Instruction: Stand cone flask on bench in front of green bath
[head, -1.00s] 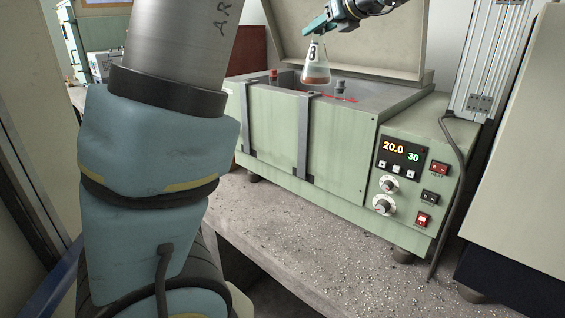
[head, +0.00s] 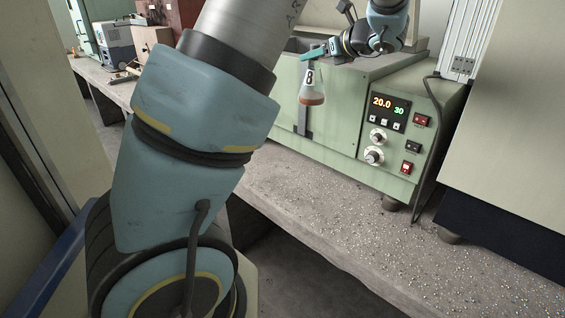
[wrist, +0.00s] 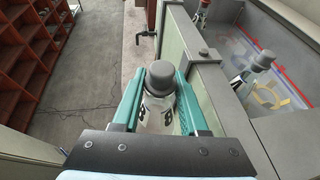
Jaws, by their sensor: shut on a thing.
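My gripper (head: 314,54) is shut on the cone flask (head: 311,90), which hangs upright in front of the green bath's front wall, above the bench (head: 330,190). The flask has a label with a dark 8 and reddish liquid low in it. In the wrist view, the flask's grey stopper (wrist: 160,73) sits between the teal fingers of my gripper (wrist: 160,90). The green bath (head: 335,110) stands on the bench, its panel showing 20.0 and 30. My arm hides part of the bath in the head view.
The wrist view shows more grey-stoppered glassware (wrist: 262,60) inside the open bath. A pale cabinet (head: 510,130) stands to the right, with a cable beside the bath. The bench strip in front of the bath is clear. Its front edge drops to the floor.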

